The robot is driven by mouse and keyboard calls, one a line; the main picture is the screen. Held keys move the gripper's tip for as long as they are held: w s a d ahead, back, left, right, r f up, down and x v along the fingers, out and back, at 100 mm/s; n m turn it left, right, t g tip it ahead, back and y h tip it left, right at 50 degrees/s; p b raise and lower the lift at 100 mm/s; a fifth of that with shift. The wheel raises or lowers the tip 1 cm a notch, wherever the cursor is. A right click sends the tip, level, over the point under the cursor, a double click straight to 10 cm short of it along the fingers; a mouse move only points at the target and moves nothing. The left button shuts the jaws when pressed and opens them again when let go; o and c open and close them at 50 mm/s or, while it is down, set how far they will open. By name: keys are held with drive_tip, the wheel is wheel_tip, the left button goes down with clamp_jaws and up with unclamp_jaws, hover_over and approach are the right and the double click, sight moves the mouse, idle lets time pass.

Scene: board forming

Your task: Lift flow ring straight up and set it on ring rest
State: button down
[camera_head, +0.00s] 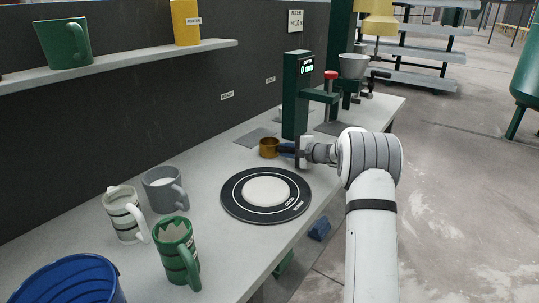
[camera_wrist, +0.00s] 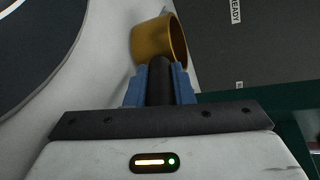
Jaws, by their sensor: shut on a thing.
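The flow ring, a brass-coloured open cup (camera_head: 269,148), is near the middle of the bench, beside the green machine. In the wrist view the ring (camera_wrist: 158,42) is ahead of my fingers, with its open mouth facing right. My gripper (camera_head: 290,150) is shut on its dark handle (camera_wrist: 160,82), between blue finger pads (camera_wrist: 160,88). I cannot tell whether the ring touches the bench. I cannot tell which thing is the ring rest; a flat grey pad (camera_head: 254,138) lies behind the ring.
A black round board (camera_head: 232,205) bearing a pale flat disc (camera_head: 266,190) lies in front. The green machine (camera_head: 294,95) stands close behind my gripper. Mugs (camera_head: 165,190) and a blue bucket (camera_head: 70,282) are at left. A dark wall (camera_head: 160,115) with labels backs the bench.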

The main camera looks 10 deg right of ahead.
drive_tip(key=shift+s+f, duration=0.15)
drive_tip(key=shift+f, duration=0.75)
drive_tip(key=c, duration=1.2)
unclamp_jaws()
drive_tip(key=shift+o, duration=0.2)
drive_tip(key=shift+s, duration=0.1)
drive_tip(key=v, duration=0.3)
drive_tip(key=r+v, duration=0.1)
drive_tip(key=v, duration=0.3)
drive_tip(key=shift+d+r, duration=0.1)
drive_tip(key=shift+s+d+r, duration=0.15)
drive_tip(key=shift+r, duration=0.1)
